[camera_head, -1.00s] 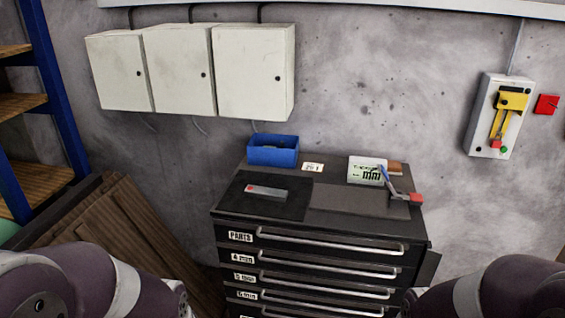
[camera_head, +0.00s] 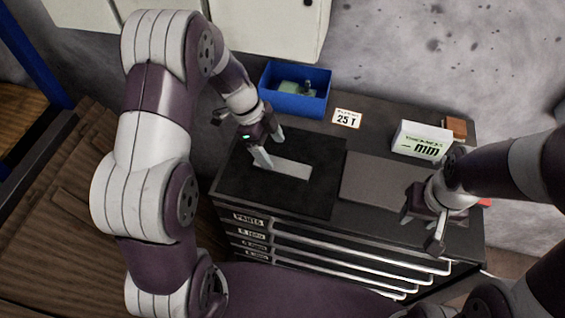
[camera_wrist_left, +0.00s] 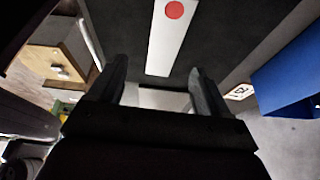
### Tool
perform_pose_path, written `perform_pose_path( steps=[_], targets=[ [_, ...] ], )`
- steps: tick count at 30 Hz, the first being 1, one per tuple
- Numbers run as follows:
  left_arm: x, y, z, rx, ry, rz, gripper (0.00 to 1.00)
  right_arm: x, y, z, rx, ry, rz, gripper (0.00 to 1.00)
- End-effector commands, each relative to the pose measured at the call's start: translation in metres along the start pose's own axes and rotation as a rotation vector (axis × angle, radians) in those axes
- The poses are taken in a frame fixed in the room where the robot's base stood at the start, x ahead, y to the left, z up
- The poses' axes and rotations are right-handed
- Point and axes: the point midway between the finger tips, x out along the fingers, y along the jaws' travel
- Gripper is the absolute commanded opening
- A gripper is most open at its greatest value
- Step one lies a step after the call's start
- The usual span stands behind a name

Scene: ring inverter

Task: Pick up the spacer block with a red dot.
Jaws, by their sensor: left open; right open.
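The spacer block (camera_head: 285,169) is a flat, light grey bar lying on the black mat (camera_head: 322,193) on top of the cabinet. In the left wrist view the block (camera_wrist_left: 165,45) shows its red dot (camera_wrist_left: 174,10) near the top edge, ahead of the fingers. My left gripper (camera_head: 271,148) is open above the block's left end, and its fingers hide the dot in the head view. The left wrist view shows the open fingers (camera_wrist_left: 156,88) with nothing between them. My right gripper (camera_head: 422,224) is open and empty over the cabinet's front right part.
A blue bin (camera_head: 296,92) with something inside stands behind the mat. A grey pad (camera_head: 378,183) lies right of the mat.

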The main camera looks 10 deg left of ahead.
Motion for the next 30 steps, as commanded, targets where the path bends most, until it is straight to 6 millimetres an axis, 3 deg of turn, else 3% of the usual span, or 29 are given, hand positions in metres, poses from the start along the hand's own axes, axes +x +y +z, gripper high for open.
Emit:
perform_pose_path(
  steps=[9, 12, 20, 27, 30],
  targets=[
    [0.045, -0.001, 0.001, -0.002, -0.002, 0.004, 0.78, -0.025, 0.0, -0.003, 0.0, 0.0, 0.0, 0.43],
    [0.061, -0.002, 0.002, -0.002, -0.002, 0.001, 0.78, -0.025, 0.0, -0.003, 0.0, 0.0, 0.0, 0.43],
    [0.068, -0.002, 0.003, -0.001, -0.003, -0.002, 0.78, -0.024, 0.0, -0.003, 0.0, 0.0, 0.0, 0.43],
    [0.067, -0.002, 0.003, -0.001, -0.004, -0.002, 0.01, -0.024, 0.0, -0.003, 0.0, 0.0, 0.0, 0.43],
    [0.067, -0.003, 0.003, -0.001, -0.004, -0.003, 0.01, -0.024, 0.0, -0.003, 0.0, 0.0, 0.0, 0.43]
  ],
)
